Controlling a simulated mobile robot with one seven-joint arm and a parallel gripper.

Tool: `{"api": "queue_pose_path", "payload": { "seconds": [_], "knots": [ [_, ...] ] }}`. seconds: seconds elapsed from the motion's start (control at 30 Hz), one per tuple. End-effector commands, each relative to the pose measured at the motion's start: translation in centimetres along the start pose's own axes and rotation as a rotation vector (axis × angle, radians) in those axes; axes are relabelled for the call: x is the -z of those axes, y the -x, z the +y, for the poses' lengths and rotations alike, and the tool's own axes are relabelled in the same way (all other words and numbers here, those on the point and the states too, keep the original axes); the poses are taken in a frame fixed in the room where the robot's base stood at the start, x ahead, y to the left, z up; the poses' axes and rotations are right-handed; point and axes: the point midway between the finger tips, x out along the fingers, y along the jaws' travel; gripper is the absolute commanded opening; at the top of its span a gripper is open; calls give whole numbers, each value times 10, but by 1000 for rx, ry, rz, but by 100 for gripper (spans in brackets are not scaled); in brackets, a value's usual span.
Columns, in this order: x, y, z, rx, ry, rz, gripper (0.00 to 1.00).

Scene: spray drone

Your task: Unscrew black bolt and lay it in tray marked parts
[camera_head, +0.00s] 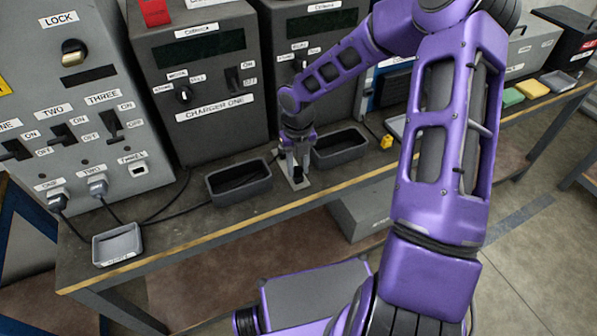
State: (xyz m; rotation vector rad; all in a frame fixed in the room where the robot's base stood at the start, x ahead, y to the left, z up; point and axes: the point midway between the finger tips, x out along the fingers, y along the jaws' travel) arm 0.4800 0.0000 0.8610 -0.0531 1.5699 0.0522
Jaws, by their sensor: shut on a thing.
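My gripper (297,163) points down at the bench between two dark bins. It is shut on the black bolt (298,173), which stands upright at a small pale plate (300,184). The fingers partly hide the bolt, and I cannot tell whether its lower end is still in the plate. A small grey tray (96,249) sits at the bench's left front corner. It has a white label on its front edge, too small to read surely. It is empty.
Dark open bins stand left (240,200) and right (341,159) of the plate. Charger cabinets (198,90) and a grey switch panel (85,100) line the back. Cables (155,212) lie between the left bin and the grey tray. A yellow block (387,142) sits farther right.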

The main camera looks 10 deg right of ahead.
Motion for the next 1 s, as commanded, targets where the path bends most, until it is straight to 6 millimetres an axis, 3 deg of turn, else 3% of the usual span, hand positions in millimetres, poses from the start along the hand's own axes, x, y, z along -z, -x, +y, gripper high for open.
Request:
{"api": "queue_pose_path", "payload": {
  "seconds": [0.3,0.63,0.67,0.7,0.83,1.0],
  "knots": [
    [0,0,0,-1,423,0,0],
    [0,1,0,0,491,0,0],
    [0,1,0,0,490,0,39],
    [0,1,0,0,490,0,46],
    [0,1,0,0,489,0,69],
    [0,1,0,0,488,0,70]
  ]
}}
